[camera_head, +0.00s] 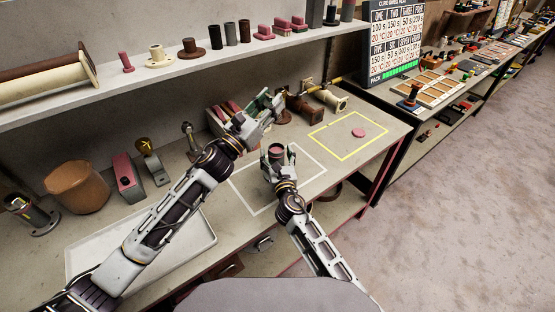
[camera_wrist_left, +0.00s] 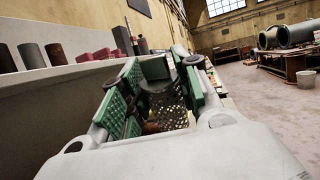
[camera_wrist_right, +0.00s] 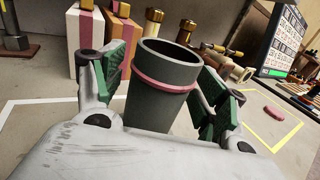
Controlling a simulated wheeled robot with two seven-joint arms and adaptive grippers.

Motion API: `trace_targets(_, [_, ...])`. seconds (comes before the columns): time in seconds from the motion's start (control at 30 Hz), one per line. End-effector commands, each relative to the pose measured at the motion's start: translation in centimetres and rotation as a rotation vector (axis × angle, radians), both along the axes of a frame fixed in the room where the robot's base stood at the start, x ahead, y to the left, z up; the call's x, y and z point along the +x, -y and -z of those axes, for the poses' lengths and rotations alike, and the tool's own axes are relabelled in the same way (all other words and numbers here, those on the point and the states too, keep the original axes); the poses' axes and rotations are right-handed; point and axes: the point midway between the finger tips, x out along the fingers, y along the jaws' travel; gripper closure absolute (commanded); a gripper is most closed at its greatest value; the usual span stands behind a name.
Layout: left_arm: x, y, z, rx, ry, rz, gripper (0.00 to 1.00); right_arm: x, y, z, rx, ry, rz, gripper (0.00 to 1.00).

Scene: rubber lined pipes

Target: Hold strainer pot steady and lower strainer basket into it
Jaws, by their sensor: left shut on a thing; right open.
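The strainer pot (camera_wrist_right: 165,90) is a dark grey, open-topped cylinder with a pink band below its rim. It stands upright inside the white outline and also shows in the head view (camera_head: 277,149). My right gripper (camera_head: 279,160) is open, with its green-padded fingers on both sides of the pot; gaps show in the right wrist view. The strainer basket (camera_wrist_left: 167,104) is a perforated metal cylinder. My left gripper (camera_head: 268,108) is shut on it, above the bench and behind the pot in the head view. The basket's lower end is hidden.
A yellow outline (camera_head: 347,135) with a pink disc (camera_head: 358,133) lies right of the pot. Brown and cream pipe pieces (camera_head: 318,100) lie at the bench's back. A white tray (camera_head: 140,250) is at front left. A shelf (camera_head: 190,65) runs above the bench.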

Motion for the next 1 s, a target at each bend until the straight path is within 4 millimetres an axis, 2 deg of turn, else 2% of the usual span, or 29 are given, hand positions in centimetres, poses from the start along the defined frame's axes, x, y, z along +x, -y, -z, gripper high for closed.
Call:
trace_targets(0.33, [0.00,0.00,-0.02,0.000,0.000,0.000,0.92,0.18,-0.04,-0.03,0.000,0.000,0.000,0.27])
trace_targets(0.83, [0.00,0.00,-0.02,0.000,0.000,0.000,0.92,0.16,-0.04,-0.01,0.000,0.000,0.000,0.91])
trace_targets(0.87, [0.00,0.00,-0.02,0.000,0.000,0.000,0.92,0.16,-0.04,-0.01,0.000,0.000,0.000,0.94])
trace_targets(1.0, [0.00,0.00,-0.08,0.001,-0.001,0.000,0.92,0.16,-0.04,-0.01,0.000,0.000,0.000,0.94])
